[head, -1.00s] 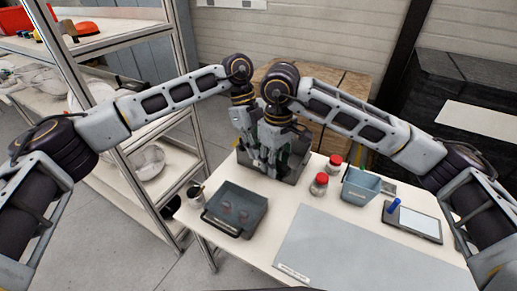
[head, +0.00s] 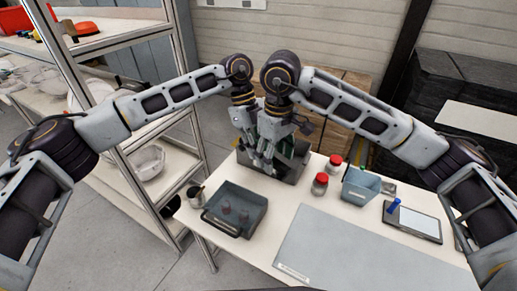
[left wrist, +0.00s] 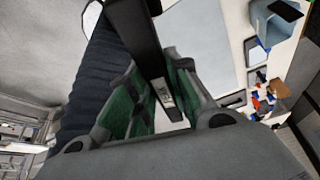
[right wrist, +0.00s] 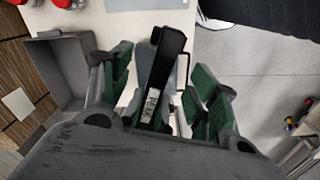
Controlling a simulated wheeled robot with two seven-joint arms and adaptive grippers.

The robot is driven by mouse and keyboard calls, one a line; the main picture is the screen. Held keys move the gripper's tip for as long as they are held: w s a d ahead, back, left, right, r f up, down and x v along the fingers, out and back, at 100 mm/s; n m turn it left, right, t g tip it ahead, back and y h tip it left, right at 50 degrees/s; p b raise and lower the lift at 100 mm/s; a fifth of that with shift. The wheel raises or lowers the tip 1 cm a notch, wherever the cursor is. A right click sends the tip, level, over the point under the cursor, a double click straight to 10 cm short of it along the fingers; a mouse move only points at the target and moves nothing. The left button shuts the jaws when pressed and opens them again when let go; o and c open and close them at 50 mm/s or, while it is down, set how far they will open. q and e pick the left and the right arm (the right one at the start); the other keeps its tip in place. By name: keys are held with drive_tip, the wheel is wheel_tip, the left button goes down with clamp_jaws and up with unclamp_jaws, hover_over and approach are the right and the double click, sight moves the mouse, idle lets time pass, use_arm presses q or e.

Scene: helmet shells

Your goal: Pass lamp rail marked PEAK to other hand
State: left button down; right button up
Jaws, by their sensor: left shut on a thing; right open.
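The lamp rail is a long black bar with a white label. In the right wrist view the rail (right wrist: 168,62) stands between my right gripper's green-padded fingers, and its label reads PEAK. In the left wrist view the rail (left wrist: 134,28) runs between my left gripper's fingers (left wrist: 155,98), which are shut on it. My right gripper (right wrist: 160,95) is open around the rail, with a visible gap at its right finger. In the head view my left gripper (head: 252,150) and right gripper (head: 268,158) meet over the table's back-left part; the rail is hard to make out there.
A grey open bin (head: 292,170) stands just behind the grippers. The grey mat (head: 350,250) is clear. A shelf rack (head: 190,110) is at left.

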wheel_tip(320, 180, up, 10)
idle(0.6)
idle(0.4)
